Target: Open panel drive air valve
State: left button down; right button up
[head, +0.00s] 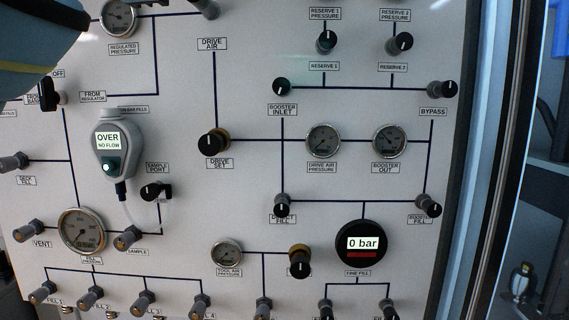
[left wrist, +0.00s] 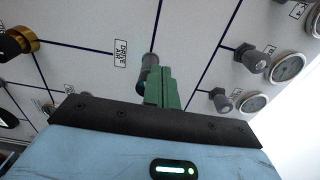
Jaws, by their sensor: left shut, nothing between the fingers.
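The drive air valve is a dark knob (head: 208,9) at the top edge of the head view, above the DRIVE AIR label (head: 213,44). In the left wrist view the knob (left wrist: 149,62) stands out from the panel beside the same label (left wrist: 120,53). My left gripper (left wrist: 160,84) shows its green fingers shut and empty, right at the knob and partly covering it. I cannot tell whether they touch it. In the head view only my left arm's blue and black part shows at the upper left; its fingers are out of frame. My right gripper is not in view.
The white panel (head: 185,75) carries several knobs and gauges. The brass-collared drive set knob (head: 212,141) is below the valve. A grey OVER / NO FLOW display (head: 114,148) protrudes at the left. A dark frame edge (head: 480,160) bounds the panel at the right.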

pick_arm(q)
jog(key=shift+d+f, duration=0.2)
jog(key=shift+d, duration=0.1)
dwell(0.8)
jog(key=shift+f, duration=1)
jog(key=shift+a+f, duration=0.15)
jog(key=shift+a, duration=0.15)
jog(key=s, duration=0.6)
jog(key=shift+a, duration=0.15)
dwell(0.4)
